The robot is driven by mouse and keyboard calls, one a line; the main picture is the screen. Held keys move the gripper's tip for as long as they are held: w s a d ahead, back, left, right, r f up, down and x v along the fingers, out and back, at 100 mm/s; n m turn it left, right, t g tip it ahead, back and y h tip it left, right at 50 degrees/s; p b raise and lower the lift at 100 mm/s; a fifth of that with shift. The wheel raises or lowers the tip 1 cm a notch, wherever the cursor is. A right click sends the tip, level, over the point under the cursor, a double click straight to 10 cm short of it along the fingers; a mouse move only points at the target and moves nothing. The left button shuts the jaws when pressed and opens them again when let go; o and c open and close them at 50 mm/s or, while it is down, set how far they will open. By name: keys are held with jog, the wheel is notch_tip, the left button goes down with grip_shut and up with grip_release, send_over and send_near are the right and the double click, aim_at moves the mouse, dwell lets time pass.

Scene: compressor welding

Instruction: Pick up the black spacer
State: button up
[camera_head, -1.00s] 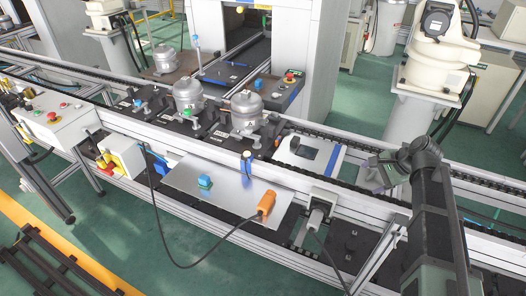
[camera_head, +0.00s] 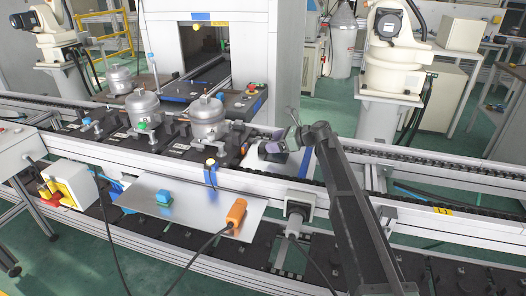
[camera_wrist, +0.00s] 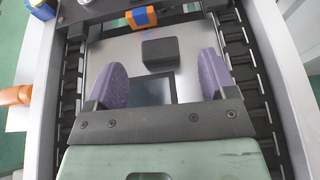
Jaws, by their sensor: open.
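The black spacer (camera_wrist: 160,52) is a small dark block with rounded corners. It lies on a silver plate (camera_wrist: 110,42) on the conveyor line, near a dark square (camera_wrist: 152,90) in the plate. My gripper (camera_wrist: 163,72) is open and empty, with its two purple fingers spread. In the wrist view the spacer sits ahead of the gap between the fingertips, apart from both. In the head view my gripper (camera_head: 281,134) is over the plate, close to the spacer (camera_head: 272,150), and partly blocks the view.
An orange and blue part (camera_wrist: 142,17) stands just past the spacer. Black chain rails (camera_wrist: 75,85) run along both sides of the plate. In the head view, silver compressors (camera_head: 208,117) stand on the line to the left. A front shelf holds an orange-handled tool (camera_head: 236,213).

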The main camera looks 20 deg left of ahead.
aim_at(261, 144)
jog(key=b+x, duration=0.1)
jog(key=x, duration=0.4)
jog(key=shift+b, duration=0.4)
jog(key=shift+c, duration=0.2)
jog(key=c, duration=0.9)
jog(key=shift+r, duration=0.1)
jog(key=shift+c, duration=0.2)
notch_tip(261, 144, up, 20)
jog(key=p, duration=2)
jog(key=shift+r, duration=0.1)
jog(key=shift+f, duration=0.2)
